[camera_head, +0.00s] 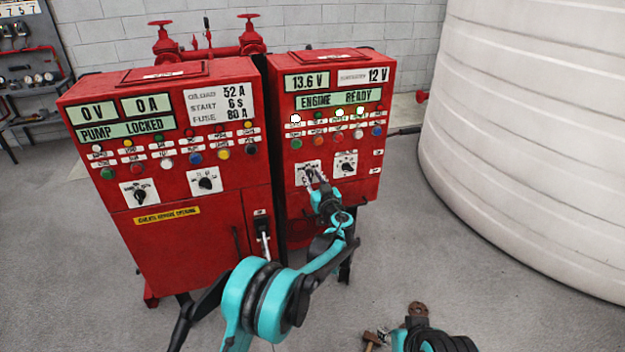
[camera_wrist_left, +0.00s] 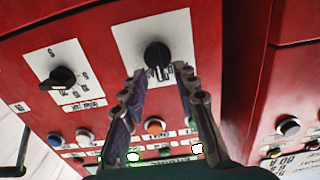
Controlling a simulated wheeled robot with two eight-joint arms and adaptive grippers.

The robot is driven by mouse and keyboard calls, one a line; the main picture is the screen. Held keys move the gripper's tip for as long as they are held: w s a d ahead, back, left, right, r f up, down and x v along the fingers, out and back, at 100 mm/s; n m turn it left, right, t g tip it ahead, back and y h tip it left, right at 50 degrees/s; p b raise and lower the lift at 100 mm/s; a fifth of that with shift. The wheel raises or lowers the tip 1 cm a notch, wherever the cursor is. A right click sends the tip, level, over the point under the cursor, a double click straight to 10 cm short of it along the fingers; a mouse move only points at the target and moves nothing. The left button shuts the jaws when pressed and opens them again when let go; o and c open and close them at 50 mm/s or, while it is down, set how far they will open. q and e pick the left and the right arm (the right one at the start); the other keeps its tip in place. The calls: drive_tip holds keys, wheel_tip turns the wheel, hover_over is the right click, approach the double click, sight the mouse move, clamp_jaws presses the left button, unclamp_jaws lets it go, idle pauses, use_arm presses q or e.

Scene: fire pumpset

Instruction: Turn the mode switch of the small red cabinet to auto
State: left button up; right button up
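The small red cabinet (camera_head: 331,217) stands at the right of the pair in the head view. Its front carries two black rotary knobs on white plates. The left knob (camera_head: 310,172) is partly covered by my left gripper (camera_head: 315,181); in the left wrist view this knob (camera_wrist_left: 157,55) points roughly up and down in the picture. The other knob (camera_head: 346,166) is clear and also shows in the left wrist view (camera_wrist_left: 62,77). My left gripper (camera_wrist_left: 162,76) is open, its fingertips apart just below the knob. My right gripper (camera_head: 394,324) is low in the head view, its fingers apart, empty.
A larger red cabinet (camera_head: 190,235) stands close on the left, with its own knobs and a lever (camera_head: 263,240). A big white tank (camera_head: 530,150) is at the right. Red pipework (camera_head: 208,50) is behind. Grey floor lies open in front.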

use_arm(q)
clamp_jaws()
drive_tip(key=shift+w+m, duration=0.1)
drive_tip(key=shift+m, duration=0.2)
drive_tip(key=m, duration=0.4)
drive_tip(key=shift+w+d+f, duration=0.1)
drive_tip(key=shift+d, duration=0.2)
drive_tip(key=shift+d+f+m, duration=0.1)
drive_tip(key=shift+d+m, duration=0.05)
drive_tip(key=shift+m, duration=0.9)
drive_tip(key=shift+d+f+m, duration=0.1)
drive_tip(key=shift+m, duration=0.95)
unclamp_jaws()
